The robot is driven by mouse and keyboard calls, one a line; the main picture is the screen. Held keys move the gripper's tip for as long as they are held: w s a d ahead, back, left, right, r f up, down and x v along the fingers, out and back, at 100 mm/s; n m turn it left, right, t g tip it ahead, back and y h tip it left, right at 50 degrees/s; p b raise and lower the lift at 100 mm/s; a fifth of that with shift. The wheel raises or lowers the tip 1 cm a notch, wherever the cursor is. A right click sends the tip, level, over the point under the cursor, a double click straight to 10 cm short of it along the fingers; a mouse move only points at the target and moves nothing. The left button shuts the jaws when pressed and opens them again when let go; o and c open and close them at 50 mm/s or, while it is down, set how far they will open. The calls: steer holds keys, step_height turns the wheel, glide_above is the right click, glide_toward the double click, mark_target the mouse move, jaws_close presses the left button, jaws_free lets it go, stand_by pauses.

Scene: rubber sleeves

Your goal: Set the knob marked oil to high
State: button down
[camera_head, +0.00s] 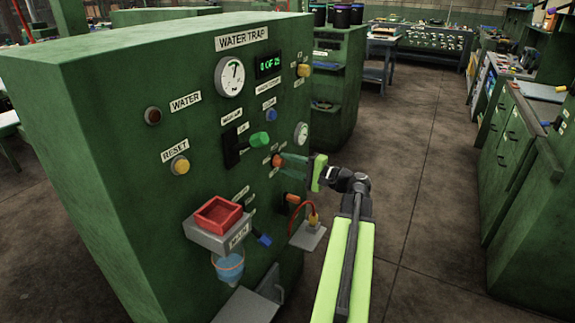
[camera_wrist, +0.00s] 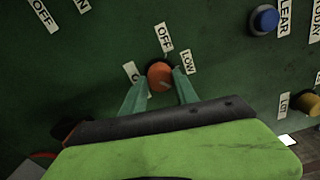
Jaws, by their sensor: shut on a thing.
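My gripper (camera_head: 284,161) reaches the front of the green WATER TRAP cabinet and is shut on an orange-red knob (camera_head: 275,160). In the wrist view the gripper's two teal fingers (camera_wrist: 158,85) press the sides of this orange knob (camera_wrist: 160,74). An OFF label (camera_wrist: 164,37) stands above the knob and a LOW label (camera_wrist: 187,62) to its upper right. A third label (camera_wrist: 133,72) at its left is partly covered by a finger, so I cannot read it. No high mark is readable, and the knob's pointer direction is unclear.
A blue button (camera_wrist: 264,20) and yellow knob (camera_wrist: 308,104) are to the right. The floor (camera_head: 410,190) right of the cabinet is open.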

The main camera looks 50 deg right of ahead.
stand_by(0.5)
steer(key=c, duration=0.9)
jaws_free()
steer(key=shift+c, duration=0.2)
steer(key=v, duration=1.7)
steer(key=shift+s, duration=0.25)
